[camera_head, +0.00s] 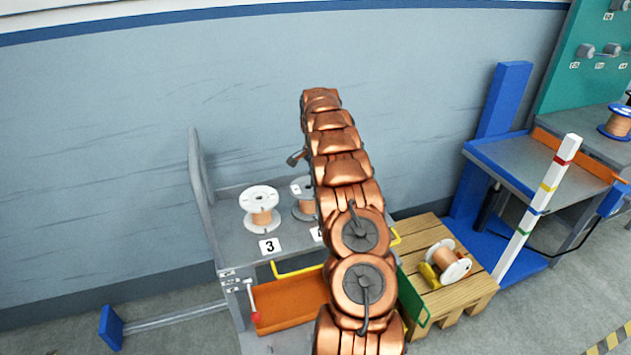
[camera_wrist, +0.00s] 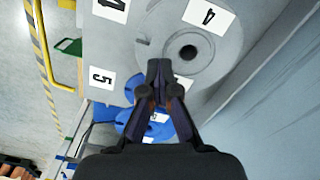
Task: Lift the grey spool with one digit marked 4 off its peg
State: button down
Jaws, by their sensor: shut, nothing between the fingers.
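In the wrist view, the grey spool marked 4 (camera_wrist: 222,50) is seen from above, with a white 4 label on its top flange and a dark round centre. My gripper (camera_wrist: 160,68) is shut with nothing between its fingers. Its tips overlap the flange's lower left part in the picture, beside the centre; I cannot tell if they touch it. In the head view, the grey spool (camera_head: 301,187) stands on the bench, its right part hidden by my copper-coloured arm. I cannot make out the peg.
A white spool (camera_head: 260,198) with copper winding stands left of it, behind a 3 card (camera_head: 269,246). In the wrist view, a blue spool (camera_wrist: 128,122) lies past the fingers, near a 5 card (camera_wrist: 101,81). A wooden pallet (camera_head: 470,298) holds another spool (camera_head: 452,260).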

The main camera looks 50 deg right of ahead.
dwell(0.3)
jog(key=c, duration=1.4)
grip_release()
jog(key=shift+r, duration=0.1)
notch_tip(320, 180, up, 7)
jog(key=shift+r, duration=0.2)
jog(key=shift+a, duration=0.1)
